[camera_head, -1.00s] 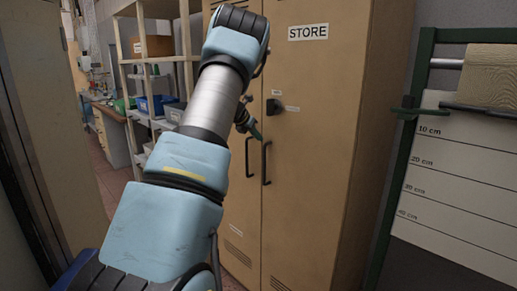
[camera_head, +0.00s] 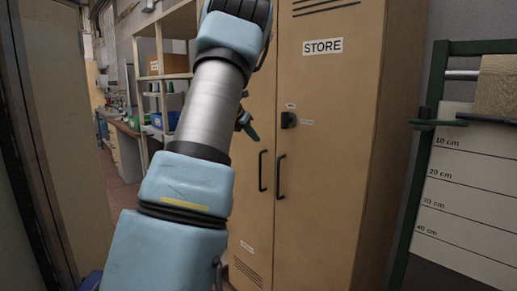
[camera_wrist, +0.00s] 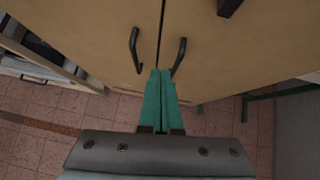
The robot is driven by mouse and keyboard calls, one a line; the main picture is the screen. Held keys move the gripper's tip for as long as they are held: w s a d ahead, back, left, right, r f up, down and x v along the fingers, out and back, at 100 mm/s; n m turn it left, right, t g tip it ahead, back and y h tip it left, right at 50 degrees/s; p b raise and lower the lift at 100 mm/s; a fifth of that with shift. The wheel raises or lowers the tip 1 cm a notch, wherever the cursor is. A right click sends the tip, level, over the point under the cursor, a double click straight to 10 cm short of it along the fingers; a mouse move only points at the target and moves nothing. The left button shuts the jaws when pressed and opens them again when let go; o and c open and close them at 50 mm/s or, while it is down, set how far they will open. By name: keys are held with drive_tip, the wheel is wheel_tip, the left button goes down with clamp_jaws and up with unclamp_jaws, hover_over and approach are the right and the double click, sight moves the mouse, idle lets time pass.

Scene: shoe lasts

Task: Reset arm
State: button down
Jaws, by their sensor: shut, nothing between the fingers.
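My arm reaches up and forward in the head view, in front of the left side of a tan cabinet (camera_head: 335,120) marked STORE. My gripper (camera_wrist: 160,72) shows in the wrist view as two green fingers side by side, shut and empty. In the head view only a small part of the gripper (camera_head: 247,124) shows past the arm. In the wrist view the fingertips appear between the two dark cabinet handles, a left handle (camera_wrist: 136,50) and a right handle (camera_wrist: 179,56). I cannot tell whether they touch the doors. Both doors look closed.
A green-framed rack with a scale board (camera_head: 465,190) stands at the right. Shelves (camera_head: 165,85) and a workbench (camera_head: 128,140) lie beyond at the left. A tan panel (camera_head: 65,130) stands close on the left. Tiled floor (camera_wrist: 110,115) shows below the cabinet.

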drive_tip(key=s+a+f+n+t+y, duration=0.1)
drive_tip(key=s+a+n+t+y, duration=0.2)
drive_tip(key=n, duration=0.9)
drive_tip(key=s+a+n+t+y, duration=0.1)
drive_tip(key=s+a+n, duration=0.25)
drive_tip(key=n, duration=0.75)
drive_tip(key=s+f+n+g, duration=0.3)
drive_tip(key=s+n, duration=0.3)
drive_tip(key=s, duration=0.5)
drive_tip(key=s+d+f+n+g+y, duration=0.1)
drive_tip(key=s+f+n+g, duration=0.2)
drive_tip(key=s+f+n, duration=0.3)
drive_tip(key=s+d+f+n+g, duration=0.1)
drive_tip(key=s+f+n+g, duration=0.2)
drive_tip(key=s+n, duration=0.4)
drive_tip(key=s+f, duration=0.1)
drive_tip(key=s, duration=0.7)
drive_tip(key=shift+s+f+n+y, duration=0.2)
drive_tip(key=shift+s+n+y, duration=0.1)
drive_tip(key=shift+n, duration=0.1)
